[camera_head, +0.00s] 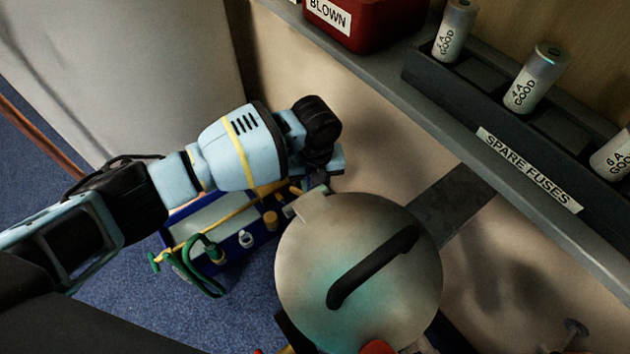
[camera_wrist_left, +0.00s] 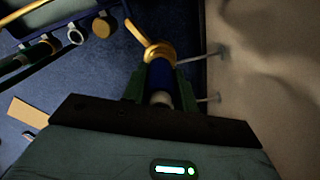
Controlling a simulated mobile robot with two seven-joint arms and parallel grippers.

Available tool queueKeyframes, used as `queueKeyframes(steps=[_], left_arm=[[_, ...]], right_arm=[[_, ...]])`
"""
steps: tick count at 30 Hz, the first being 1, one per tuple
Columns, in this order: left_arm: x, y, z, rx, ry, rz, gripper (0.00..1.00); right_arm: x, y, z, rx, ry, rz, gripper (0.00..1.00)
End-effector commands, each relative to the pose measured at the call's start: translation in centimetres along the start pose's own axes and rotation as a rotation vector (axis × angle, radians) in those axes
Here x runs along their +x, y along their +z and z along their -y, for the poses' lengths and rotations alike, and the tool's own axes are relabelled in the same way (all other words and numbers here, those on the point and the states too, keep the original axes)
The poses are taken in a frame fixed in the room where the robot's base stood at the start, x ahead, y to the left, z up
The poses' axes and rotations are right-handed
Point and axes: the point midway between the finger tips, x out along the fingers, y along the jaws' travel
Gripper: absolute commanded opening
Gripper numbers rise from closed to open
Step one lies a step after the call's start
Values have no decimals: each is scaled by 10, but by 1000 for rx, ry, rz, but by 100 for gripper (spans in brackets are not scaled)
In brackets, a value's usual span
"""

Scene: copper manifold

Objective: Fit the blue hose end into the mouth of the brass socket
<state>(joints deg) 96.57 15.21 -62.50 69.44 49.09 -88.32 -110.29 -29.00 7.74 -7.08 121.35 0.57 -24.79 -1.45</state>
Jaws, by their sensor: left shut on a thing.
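In the left wrist view my left gripper (camera_wrist_left: 160,88) is shut on the blue hose end (camera_wrist_left: 160,72), which sits between its two dark green fingers. A brass ring, seemingly the mouth of the brass socket (camera_wrist_left: 159,49), is right at the far end of the blue piece. The two overlap in this view; I cannot tell whether the hose end is inside the mouth or only in front of it. In the head view my left arm comes in from the left and its wrist covers the hose end. My right gripper is not in view.
A blue-framed panel (camera_head: 248,238) with brass and green fittings lies below my left wrist. A round metal lid (camera_head: 385,290) with a black handle stands close to its right. A beige wall and a grey shelf with spare fuses (camera_head: 528,80) and a red box (camera_head: 372,22) bound the right.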

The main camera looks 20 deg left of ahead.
Motion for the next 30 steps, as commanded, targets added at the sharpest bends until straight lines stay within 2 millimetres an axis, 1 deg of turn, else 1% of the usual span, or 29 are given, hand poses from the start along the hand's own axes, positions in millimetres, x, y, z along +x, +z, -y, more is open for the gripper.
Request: queueKeyframes(steps=[5,14,30], left_arm=[[0,0,0,0,-1,0,2],[5,0,0,-1,-1,0,2],[14,0,0,0,-1,0,2]], right_arm=[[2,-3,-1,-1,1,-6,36],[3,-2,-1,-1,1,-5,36],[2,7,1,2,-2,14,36]])
